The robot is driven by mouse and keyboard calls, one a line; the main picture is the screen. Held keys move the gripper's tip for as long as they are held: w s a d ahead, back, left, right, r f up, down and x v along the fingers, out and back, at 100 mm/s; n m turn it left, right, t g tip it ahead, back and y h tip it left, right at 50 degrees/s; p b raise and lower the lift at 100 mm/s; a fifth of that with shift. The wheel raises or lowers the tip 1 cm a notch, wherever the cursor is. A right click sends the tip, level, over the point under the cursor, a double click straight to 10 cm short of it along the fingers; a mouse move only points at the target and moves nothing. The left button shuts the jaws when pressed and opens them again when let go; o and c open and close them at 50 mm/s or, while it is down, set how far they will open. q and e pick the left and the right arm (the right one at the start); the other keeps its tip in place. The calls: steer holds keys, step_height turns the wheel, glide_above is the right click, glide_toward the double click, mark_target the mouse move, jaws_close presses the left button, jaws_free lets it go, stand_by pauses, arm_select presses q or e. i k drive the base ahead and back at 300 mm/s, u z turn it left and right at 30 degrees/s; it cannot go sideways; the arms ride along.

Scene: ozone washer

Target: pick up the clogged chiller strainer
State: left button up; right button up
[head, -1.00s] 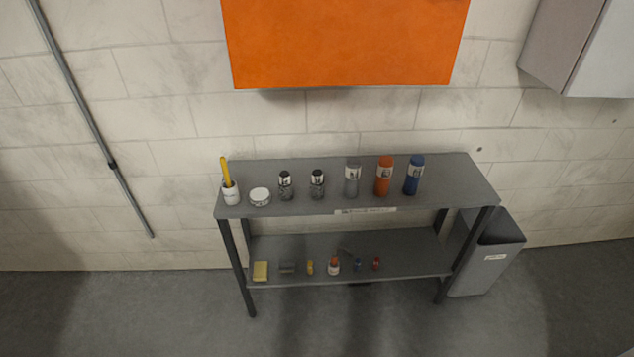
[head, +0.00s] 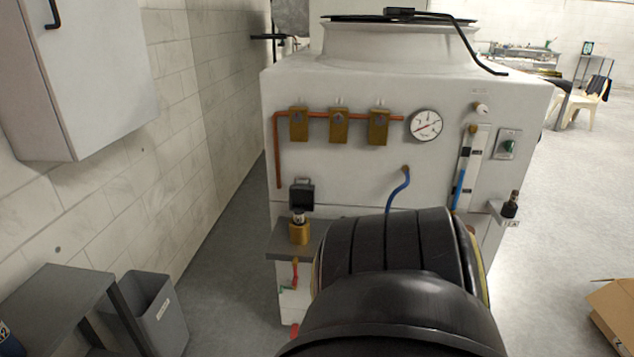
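I cannot tell for sure which part is the clogged chiller strainer. On the front of the white machine (head: 345,185), a brass body with a silver top (head: 299,232) stands on a small grey ledge (head: 283,252). A dark open box (head: 301,195) is just above it. A small dark cylinder (head: 510,206) stands upright in a grey bracket at the machine's right side, with a partly cut label. A large black link of my arm fills the lower middle and hides the machine's lower front. Neither gripper shows.
A grey bin (head: 150,305) and the end of a grey shelf (head: 55,300) are at lower left. A grey wall cabinet (head: 85,75) hangs above. A cardboard box (head: 612,310) lies at lower right.

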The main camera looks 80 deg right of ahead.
mark_target(299, 219)
steer(key=z, duration=1.8)
steer(key=i, duration=1.15)
steer(key=u, duration=0.05)
